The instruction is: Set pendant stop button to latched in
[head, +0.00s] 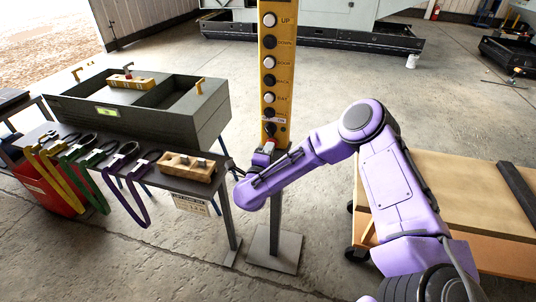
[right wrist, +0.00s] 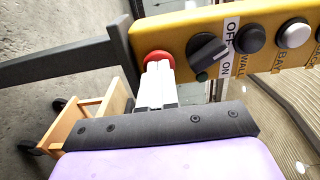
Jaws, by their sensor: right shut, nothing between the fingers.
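The yellow pendant (head: 268,75) stands upright on a post, with a column of black and white buttons. Its red stop button (right wrist: 157,56) is at the bottom end, beside a black rotary switch (right wrist: 207,50) with an OFF/ON label. My right gripper (right wrist: 158,68) is shut and empty. Its pale fingertips lie over the red button and hide part of it; I cannot tell whether they touch it or how deep it is pressed. In the head view the right gripper (head: 267,147) is at the pendant's lower end. My left gripper is not in view.
Left of the post, a dark table holds a grey open box (head: 150,105) and a wooden block (head: 188,167); coloured slings (head: 85,170) hang from its edge. A wooden cart (head: 470,190) stands at the right. The floor behind the pendant is mostly clear.

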